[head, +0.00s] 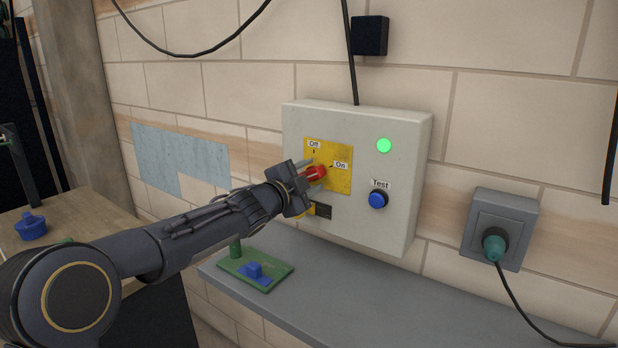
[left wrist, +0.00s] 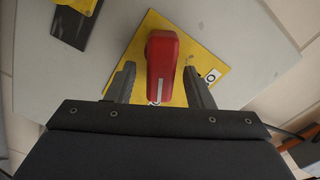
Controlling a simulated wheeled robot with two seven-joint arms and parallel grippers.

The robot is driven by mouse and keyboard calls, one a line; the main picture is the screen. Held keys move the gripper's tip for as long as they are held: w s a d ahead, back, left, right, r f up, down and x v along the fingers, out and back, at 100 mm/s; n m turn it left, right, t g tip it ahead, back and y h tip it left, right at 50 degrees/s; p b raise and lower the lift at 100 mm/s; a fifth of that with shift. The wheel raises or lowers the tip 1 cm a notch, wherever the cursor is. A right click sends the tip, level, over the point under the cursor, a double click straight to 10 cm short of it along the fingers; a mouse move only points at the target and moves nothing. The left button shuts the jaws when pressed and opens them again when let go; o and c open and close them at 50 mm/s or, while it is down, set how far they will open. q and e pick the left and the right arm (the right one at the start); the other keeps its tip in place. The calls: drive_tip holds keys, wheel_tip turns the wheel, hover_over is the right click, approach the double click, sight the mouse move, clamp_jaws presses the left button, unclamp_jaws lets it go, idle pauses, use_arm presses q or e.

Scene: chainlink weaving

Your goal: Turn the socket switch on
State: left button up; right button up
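The socket switch is a red handle (head: 317,172) on a yellow plate (head: 342,183) on a pale grey wall box (head: 408,180). "Off" is labelled above the handle and "On" to its right. I cannot tell exactly which mark the handle points at. My left gripper (head: 312,176) is at the switch, its fingers on either side of the handle. In the left wrist view the red handle (left wrist: 162,55) stands between the open fingers of the gripper (left wrist: 159,82), with a visible gap on each side. My right gripper is not in view.
A green lamp (head: 384,145) glows on the box above a blue Test button (head: 378,199). A grey socket (head: 500,228) with a teal plug is at right. A grey shelf (head: 380,300) runs below, with a green board (head: 280,270) carrying a blue part. Its right stretch is clear.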

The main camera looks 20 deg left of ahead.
use_arm(q)
drive_tip(key=v, duration=0.7)
drive_tip(key=shift+s+a+b, duration=0.15)
drive_tip(key=shift+s+b, duration=0.15)
drive_tip(key=shift+s, duration=0.05)
drive_tip(key=s+a+f+n+g+y+p, duration=0.25)
drive_tip(key=s+a+n, duration=0.2)
drive_tip(key=s, duration=0.25)
drive_tip(key=s+a+f+n+g+y+p, duration=0.1)
drive_tip(key=s+a+f+n+y, duration=0.2)
drive_tip(key=s+n, duration=0.35)
drive_tip(key=s+d+f+n+g+h, duration=0.1)
drive_tip(key=s+d+f+n+g, duration=0.1)
drive_tip(key=s, duration=0.6)
drive_tip(key=s+d+f+n+g+h+p, duration=0.1)
drive_tip(key=s+d+f+n+g, duration=0.1)
drive_tip(key=s+f, duration=0.3)
drive_tip(key=s+d+f+n+g+h+p, duration=0.1)
drive_tip(key=s+d+f+n+g, duration=0.2)
drive_tip(key=s, duration=0.7)
drive_tip(key=shift+s+d+f+g, duration=0.35)
drive_tip(key=shift+d+f, duration=0.15)
